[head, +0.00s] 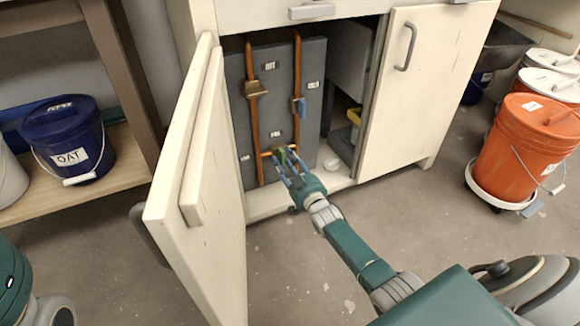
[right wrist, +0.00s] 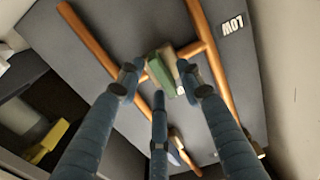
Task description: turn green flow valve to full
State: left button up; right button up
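The green valve handle (head: 281,157) sits low on the copper pipes, on a grey panel inside the open cabinet. It also shows in the right wrist view (right wrist: 189,80), on a brass body at a pipe junction. My right gripper (head: 291,170) reaches into the cabinet at the handle. In the right wrist view its fingers (right wrist: 165,78) are spread around the handle, with a gap on the left finger's side. The right finger is very near the handle; I cannot tell whether it touches. A label reading LOW (right wrist: 232,27) is upside down there. My left gripper is not in view.
The open cabinet door (head: 190,185) stands left of my right arm; the closed door (head: 420,85) is to the right. A blue valve (head: 299,106) and a brass valve (head: 254,90) sit higher. An orange bucket (head: 525,140) stands far right, a blue bucket (head: 62,135) left.

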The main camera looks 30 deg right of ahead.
jog(key=s, duration=1.1)
jog(key=shift+s+a, duration=0.35)
jog(key=shift+s, duration=0.05)
